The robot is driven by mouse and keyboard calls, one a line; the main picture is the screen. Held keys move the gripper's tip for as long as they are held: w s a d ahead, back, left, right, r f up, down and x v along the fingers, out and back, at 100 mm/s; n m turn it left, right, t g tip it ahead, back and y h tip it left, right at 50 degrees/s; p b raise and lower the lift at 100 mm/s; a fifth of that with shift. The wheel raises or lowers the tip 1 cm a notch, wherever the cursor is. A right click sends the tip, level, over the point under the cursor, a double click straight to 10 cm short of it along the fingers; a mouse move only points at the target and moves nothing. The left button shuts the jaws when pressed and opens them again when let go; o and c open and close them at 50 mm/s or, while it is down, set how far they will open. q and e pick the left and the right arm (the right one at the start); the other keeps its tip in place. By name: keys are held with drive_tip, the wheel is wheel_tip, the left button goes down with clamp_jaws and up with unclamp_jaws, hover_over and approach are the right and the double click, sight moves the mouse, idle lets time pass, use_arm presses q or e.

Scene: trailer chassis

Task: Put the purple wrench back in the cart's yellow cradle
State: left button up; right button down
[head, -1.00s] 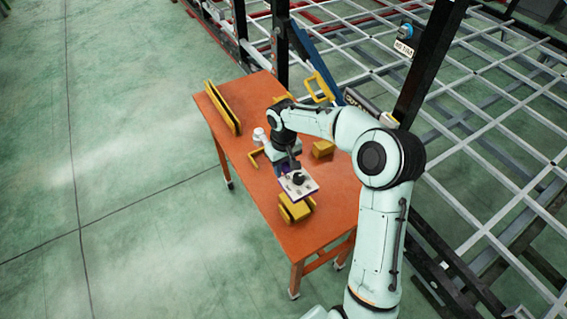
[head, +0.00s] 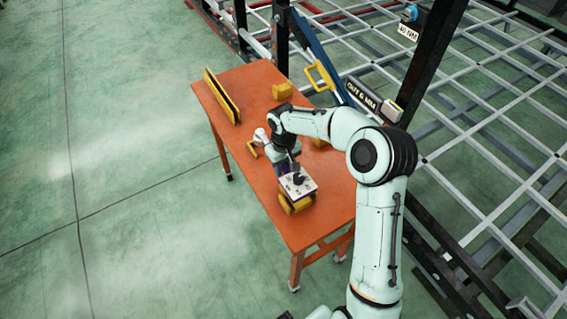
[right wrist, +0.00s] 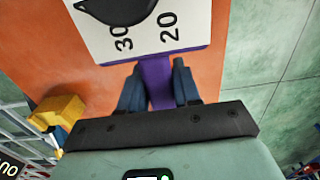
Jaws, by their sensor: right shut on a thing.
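The purple wrench has a white plate (head: 299,185) with a dark dial on one end. My right gripper (head: 291,164) is shut on its purple handle. In the right wrist view the purple handle (right wrist: 157,84) sits between the two fingers of my gripper (right wrist: 157,70), with the plate's numbers 30 and 20 beyond. A yellow block piece (head: 294,206), which looks like the cradle, stands on the orange cart (head: 325,219) near its front end. The plate overlaps this piece in the head view and partly hides it. I cannot tell whether they touch. My left gripper is not in view.
A long yellow rack (head: 222,95) stands along the cart's left edge. A yellow block (head: 282,90) is at the back, and a small white object (head: 260,135) and yellow bracket (head: 252,149) are left of my wrist. Chassis bars (head: 485,110) fill the right side.

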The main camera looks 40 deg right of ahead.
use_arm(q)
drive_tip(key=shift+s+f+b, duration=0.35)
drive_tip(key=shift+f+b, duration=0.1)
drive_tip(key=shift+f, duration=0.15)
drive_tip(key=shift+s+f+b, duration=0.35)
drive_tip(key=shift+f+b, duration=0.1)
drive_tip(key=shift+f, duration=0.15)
use_arm(e)
drive_tip(key=shift+f, duration=2)
drive_tip(key=shift+c, duration=1.2)
unclamp_jaws()
drive_tip(key=shift+f, duration=0.1)
drive_tip(key=shift+r+p, duration=1.2)
drive_tip(key=shift+r, duration=1.05)
drive_tip(key=shift+r+p, duration=0.9)
drive_tip(key=shift+r, duration=0.95)
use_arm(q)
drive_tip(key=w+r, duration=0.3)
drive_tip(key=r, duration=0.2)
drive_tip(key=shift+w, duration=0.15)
